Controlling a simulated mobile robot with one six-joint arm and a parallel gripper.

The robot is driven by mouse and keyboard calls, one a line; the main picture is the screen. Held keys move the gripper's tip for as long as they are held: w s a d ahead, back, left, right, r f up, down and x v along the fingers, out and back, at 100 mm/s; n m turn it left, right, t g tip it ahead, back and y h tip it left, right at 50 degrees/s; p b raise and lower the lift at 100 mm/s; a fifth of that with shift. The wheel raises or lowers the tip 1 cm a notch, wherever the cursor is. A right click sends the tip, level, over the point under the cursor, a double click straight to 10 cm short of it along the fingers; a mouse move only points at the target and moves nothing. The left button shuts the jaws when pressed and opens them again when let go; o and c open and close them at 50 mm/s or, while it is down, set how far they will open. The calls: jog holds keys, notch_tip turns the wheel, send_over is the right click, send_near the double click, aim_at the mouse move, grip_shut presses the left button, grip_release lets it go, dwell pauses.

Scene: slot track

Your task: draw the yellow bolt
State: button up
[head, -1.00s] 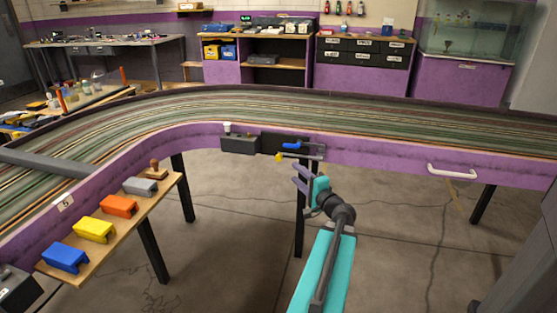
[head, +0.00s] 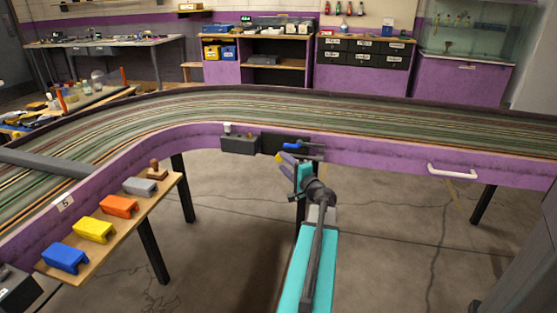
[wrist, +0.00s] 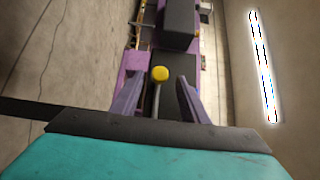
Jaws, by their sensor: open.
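The yellow bolt shows as a round yellow knob (wrist: 159,74) on a grey rod in the wrist view, between the two finger tips. In the head view the yellow knob (head: 278,157) sits just below the dark plate on the purple track wall, partly covered by my fingers. My gripper (head: 284,163) is open around the knob's place, with a finger on each side in the wrist view (wrist: 160,80). A gap shows between the knob and each finger. Whether the fingers touch the rod is hidden.
A blue-handled bolt (head: 291,146) sits just above the yellow one. A dark grey box (head: 239,145) is fixed to the wall at left. A white handle (head: 452,172) is at right. A shelf with coloured blocks (head: 119,207) stands at lower left.

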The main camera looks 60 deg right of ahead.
aim_at(280, 160)
jog(key=shift+x, duration=2.35)
grip_shut()
